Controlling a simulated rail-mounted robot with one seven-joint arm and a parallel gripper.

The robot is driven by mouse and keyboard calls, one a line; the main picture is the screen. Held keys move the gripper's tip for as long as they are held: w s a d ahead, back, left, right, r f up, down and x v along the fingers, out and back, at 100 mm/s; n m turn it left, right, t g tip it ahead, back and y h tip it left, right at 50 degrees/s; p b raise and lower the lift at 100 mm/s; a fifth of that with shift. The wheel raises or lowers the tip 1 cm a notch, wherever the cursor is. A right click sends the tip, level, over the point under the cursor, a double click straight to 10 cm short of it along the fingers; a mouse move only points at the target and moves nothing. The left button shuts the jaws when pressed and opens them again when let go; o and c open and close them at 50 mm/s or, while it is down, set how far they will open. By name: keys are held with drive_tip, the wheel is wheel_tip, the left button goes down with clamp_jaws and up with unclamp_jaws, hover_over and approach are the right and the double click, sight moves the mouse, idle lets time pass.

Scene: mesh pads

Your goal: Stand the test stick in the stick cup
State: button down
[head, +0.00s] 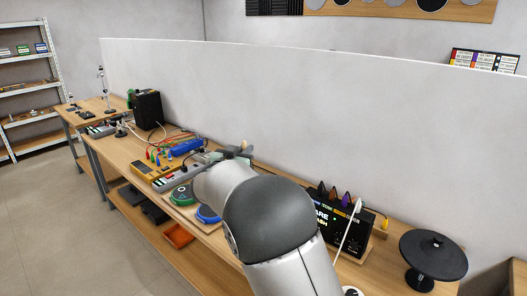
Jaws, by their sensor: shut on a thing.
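My gripper (232,153) shows only in part, beyond my own forearm, above the middle of the workbench. Its fingertips are mostly hidden, but it is shut on what appears to be the test stick. Only a small brownish piece at the gripper shows, so the stick's length and tilt cannot be told. I cannot make out the stick cup; my arm covers much of the bench where it could stand.
The long wooden workbench (122,150) runs along a pale partition (300,90). Green (181,197) and blue (207,214) round pads lie left of my arm.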

drive_tip(key=shift+a, duration=0.1)
idle(0.3)
drive_tip(key=shift+r, duration=0.1)
drive_tip(key=shift+s+f+b, duration=0.1)
drive_tip(key=shift+f+b, duration=4.85)
drive_tip(key=shift+f, duration=3.15)
drive_tip(key=c, duration=1.4)
unclamp_jaws()
drive_tip(key=b+v, duration=0.3)
drive_tip(key=v, duration=1.4)
drive_tip(key=shift+s, duration=0.2)
